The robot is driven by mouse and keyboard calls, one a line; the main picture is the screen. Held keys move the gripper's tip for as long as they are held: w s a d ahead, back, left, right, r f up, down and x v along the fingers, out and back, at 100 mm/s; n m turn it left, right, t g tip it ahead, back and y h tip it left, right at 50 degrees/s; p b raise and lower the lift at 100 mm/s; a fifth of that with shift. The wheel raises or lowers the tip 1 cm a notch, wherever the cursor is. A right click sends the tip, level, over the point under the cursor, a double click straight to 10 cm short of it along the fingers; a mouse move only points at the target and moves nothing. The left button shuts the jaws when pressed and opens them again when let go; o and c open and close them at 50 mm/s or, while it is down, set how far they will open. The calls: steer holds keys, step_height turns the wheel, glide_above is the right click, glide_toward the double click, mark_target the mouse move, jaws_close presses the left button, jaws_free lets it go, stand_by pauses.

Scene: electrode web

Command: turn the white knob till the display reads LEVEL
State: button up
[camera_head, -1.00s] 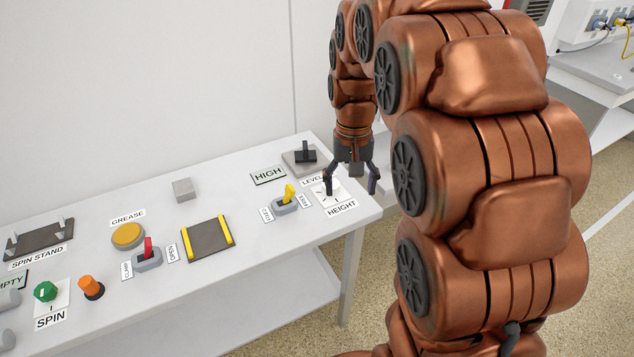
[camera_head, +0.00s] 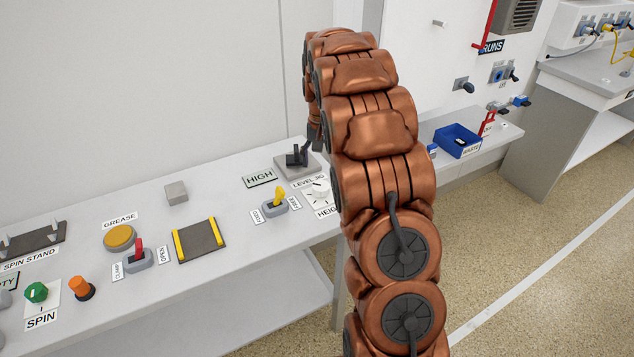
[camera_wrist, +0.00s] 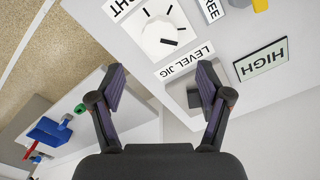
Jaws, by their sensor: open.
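The white knob (camera_head: 319,190) sits on a white dial plate labelled HEIGHT at the bench's right end, partly hidden by my arm in the head view. In the wrist view the knob (camera_wrist: 158,38) shows whole, with dark tick marks around it. The display (camera_head: 260,179) reads HIGH; it also shows in the wrist view (camera_wrist: 262,61). My gripper (camera_wrist: 160,74) is open and empty, its fingers spread apart and clear of the knob. In the head view my arm hides most of the gripper. The grey level jig (camera_head: 291,167) stands behind the knob.
A yellow lever switch (camera_head: 276,203) stands just left of the knob. A black and yellow pad (camera_head: 200,240), a red lever (camera_head: 139,250) and a green SPIN knob (camera_head: 37,292) lie farther left. A blue waste bin (camera_head: 458,142) is to the right.

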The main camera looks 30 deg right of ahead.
mark_target(321, 184)
step_height(321, 184, down, 8)
steer(key=shift+r+p, duration=0.25)
steer(key=shift+p, duration=0.65)
